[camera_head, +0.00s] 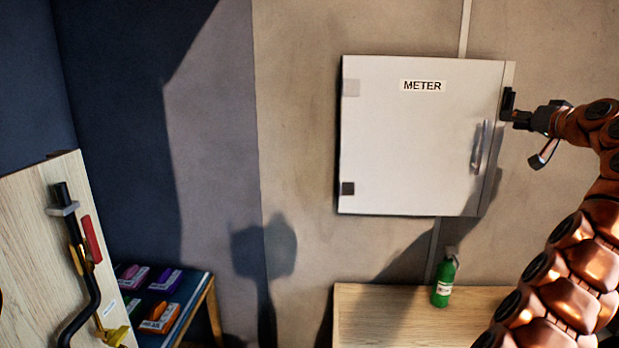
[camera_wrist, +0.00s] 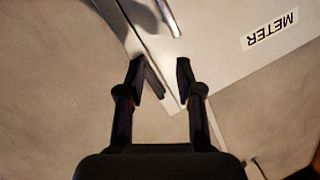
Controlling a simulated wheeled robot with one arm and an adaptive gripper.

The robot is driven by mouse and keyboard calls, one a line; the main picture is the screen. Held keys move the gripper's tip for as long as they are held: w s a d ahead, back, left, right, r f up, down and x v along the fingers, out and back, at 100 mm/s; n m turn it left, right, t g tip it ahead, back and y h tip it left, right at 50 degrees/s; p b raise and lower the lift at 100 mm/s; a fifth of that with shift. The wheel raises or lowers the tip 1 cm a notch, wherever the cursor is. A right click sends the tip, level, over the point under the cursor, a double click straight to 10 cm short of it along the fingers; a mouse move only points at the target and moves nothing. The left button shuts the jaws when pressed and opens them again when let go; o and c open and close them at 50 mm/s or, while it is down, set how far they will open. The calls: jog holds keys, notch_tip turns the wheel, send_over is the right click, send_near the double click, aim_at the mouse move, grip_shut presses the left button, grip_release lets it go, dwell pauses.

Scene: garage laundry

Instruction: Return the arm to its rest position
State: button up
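My gripper (camera_head: 510,105) is at the right edge of the white METER cabinet (camera_head: 415,135), near its upper right corner. In the wrist view my gripper (camera_wrist: 161,72) has its two dark fingers apart, with nothing clearly held between them. A corner of the cabinet (camera_wrist: 215,55) shows beyond the fingertips; I cannot tell whether they touch it. The cabinet handle (camera_head: 478,147) is below and left of my gripper. The cabinet front looks shut or nearly so. My arm is raised and bent along the right side of the head view.
A green bottle (camera_head: 445,279) stands on a wooden surface (camera_head: 385,318) below the cabinet. At the left are a wooden board (camera_head: 28,240) with hanging tools and a low table (camera_head: 207,284) with several coloured boxes. The wall left of the cabinet is bare.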

jog(key=a+f+n+g+y, duration=0.1)
jog(key=a+f+g+y, duration=0.15)
jog(key=a, duration=0.75)
jog(key=a+f+g+y, duration=0.2)
jog(key=a+g+y, duration=0.1)
jog(key=a, duration=0.7)
jog(key=s+a+f+n+g, duration=0.3)
jog(key=s+a+f+g, duration=0.45)
jog(key=s+a, duration=0.8)
jog(key=s+a+f+g+h, duration=0.2)
jog(key=s+a+f+h, duration=0.15)
jog(key=s+f, duration=1.15)
jog(key=s+d+f+g+h, duration=0.1)
jog(key=s+d+f, duration=0.1)
jog(key=s, duration=0.5)
jog(key=s+d+f+g+h, duration=0.1)
jog(key=s+d+f+h, duration=0.1)
jog(key=s+f, duration=0.3)
jog(key=s+d+f+g+h, duration=0.1)
jog(key=s+d+f, duration=0.2)
jog(key=s, duration=0.8)
jog(key=shift+d+f+m+h, duration=0.3)
jog(key=shift+d+f, duration=0.05)
jog(key=shift+f, duration=0.4)
